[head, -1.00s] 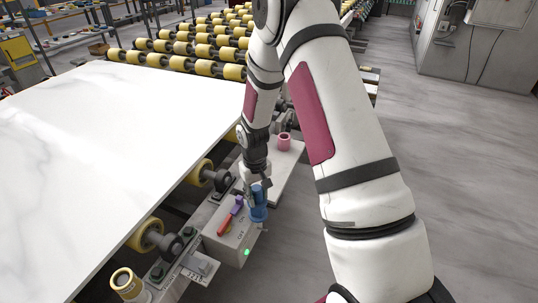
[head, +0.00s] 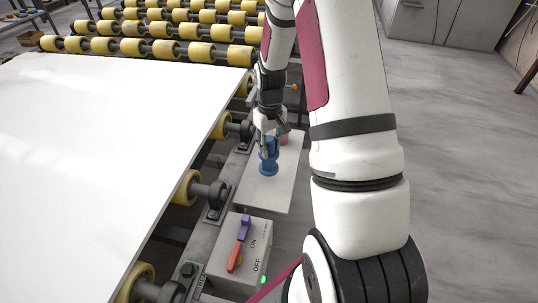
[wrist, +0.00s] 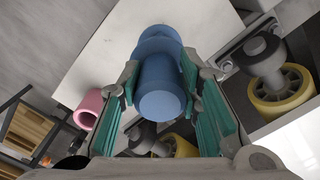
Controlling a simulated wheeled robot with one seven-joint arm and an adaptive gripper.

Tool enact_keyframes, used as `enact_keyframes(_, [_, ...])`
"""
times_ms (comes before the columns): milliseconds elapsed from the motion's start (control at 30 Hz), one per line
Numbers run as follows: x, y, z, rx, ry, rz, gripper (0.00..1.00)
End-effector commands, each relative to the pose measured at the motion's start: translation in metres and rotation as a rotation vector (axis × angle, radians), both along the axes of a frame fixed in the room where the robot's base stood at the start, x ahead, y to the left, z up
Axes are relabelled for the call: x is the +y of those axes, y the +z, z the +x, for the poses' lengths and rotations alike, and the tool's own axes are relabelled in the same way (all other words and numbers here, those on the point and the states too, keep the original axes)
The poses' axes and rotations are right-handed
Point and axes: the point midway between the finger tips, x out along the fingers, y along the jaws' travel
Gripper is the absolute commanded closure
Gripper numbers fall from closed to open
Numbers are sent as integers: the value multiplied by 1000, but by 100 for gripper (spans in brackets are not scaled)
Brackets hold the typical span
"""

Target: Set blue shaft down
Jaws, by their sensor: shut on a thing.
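The blue shaft (head: 269,160) is upright in my gripper (head: 268,142), at the white board (head: 268,192) beside the roller line. In the wrist view the blue shaft (wrist: 160,72) sits between the two green-padded fingers of my gripper (wrist: 160,90), which are shut on it. Its wider blue end lies over the white board (wrist: 100,55). I cannot tell for certain whether that end touches the board. A pink ring-shaped piece (wrist: 90,105) is close by on the board, partly hidden behind my gripper in the head view (head: 283,139).
A switch box (head: 240,250) with a red and purple lever stands in front of the board. The large white slab (head: 100,150) on yellow rollers (head: 186,187) lies to the left. The board's near part is clear.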

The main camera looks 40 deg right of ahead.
Motion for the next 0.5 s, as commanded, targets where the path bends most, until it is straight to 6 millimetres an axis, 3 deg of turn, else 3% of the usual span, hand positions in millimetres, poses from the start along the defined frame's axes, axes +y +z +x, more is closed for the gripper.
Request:
enact_keyframes(400, [0, -42, 0, 0, 0, 0, 100])
enact_keyframes(500, [0, -44, 1, -2, 0, -1, 100])
